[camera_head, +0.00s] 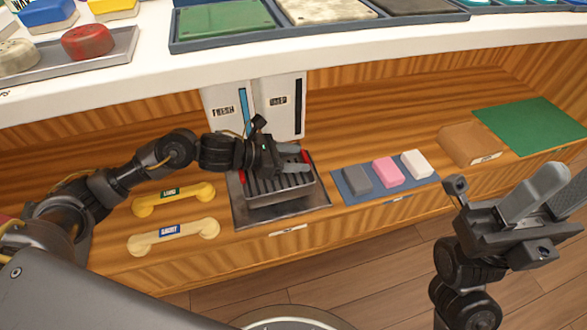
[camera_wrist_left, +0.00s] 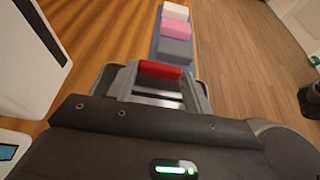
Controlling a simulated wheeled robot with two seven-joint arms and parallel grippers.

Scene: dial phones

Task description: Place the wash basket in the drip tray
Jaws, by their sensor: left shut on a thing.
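The wash basket (camera_head: 282,191) is a dark slotted rack with red ends. It is over the drip tray (camera_head: 246,215), a shallow grey metal tray on the wooden shelf. The basket looks level and within the tray's outline; I cannot tell whether it rests on the tray or is slightly above it. My left gripper (camera_head: 296,159) is over the basket and shut on it. In the left wrist view a red bar (camera_wrist_left: 160,70) of the basket shows between the fingers; the rest is hidden. My right gripper (camera_head: 562,185) is open and empty, at the right in front of the shelf.
Two white dispensers (camera_head: 255,105) stand just behind the tray. Two yellow handsets (camera_head: 174,199) lie left of it. A blue mat (camera_head: 385,193) with grey, pink and white blocks lies right, then a brown box (camera_head: 470,143) and green mat (camera_head: 535,125). A white counter (camera_head: 150,72) overhangs behind.

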